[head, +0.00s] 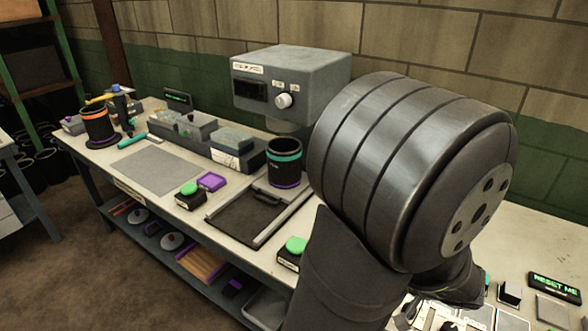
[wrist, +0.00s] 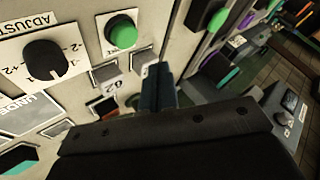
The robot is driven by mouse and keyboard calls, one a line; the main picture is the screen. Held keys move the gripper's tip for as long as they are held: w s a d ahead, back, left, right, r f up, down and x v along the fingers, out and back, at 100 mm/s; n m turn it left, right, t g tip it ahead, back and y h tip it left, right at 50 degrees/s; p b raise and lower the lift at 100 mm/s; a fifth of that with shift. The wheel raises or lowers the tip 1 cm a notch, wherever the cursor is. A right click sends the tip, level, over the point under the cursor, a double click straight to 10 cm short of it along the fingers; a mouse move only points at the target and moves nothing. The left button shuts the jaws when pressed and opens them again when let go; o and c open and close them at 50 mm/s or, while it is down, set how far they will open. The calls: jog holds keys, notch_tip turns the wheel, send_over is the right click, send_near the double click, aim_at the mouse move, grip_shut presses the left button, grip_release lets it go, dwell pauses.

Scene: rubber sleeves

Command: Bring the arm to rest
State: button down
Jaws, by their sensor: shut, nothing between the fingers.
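My gripper (wrist: 158,90) shows in the wrist view as dark fingers past a broad dark housing. It is shut and empty, over or beside a pale control panel (wrist: 80,85). The panel carries a black knob (wrist: 45,60) marked ADJUST, a green button (wrist: 122,32) and small square buttons. I cannot tell whether the fingertips touch the panel. In the head view my large grey arm joint fills the right middle and hides the gripper and part of the bench.
A grey machine (head: 290,80) stands at the back of the bench, with a dark banded cup (head: 284,160) before it. A second cup (head: 96,124) stands far left. A grey mat (head: 160,170) lies bare. A RESET ME display (head: 554,288) is at lower right.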

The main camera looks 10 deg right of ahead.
notch_tip(320, 180, up, 6)
jog(key=shift+f, duration=0.25)
jog(key=shift+f, duration=0.1)
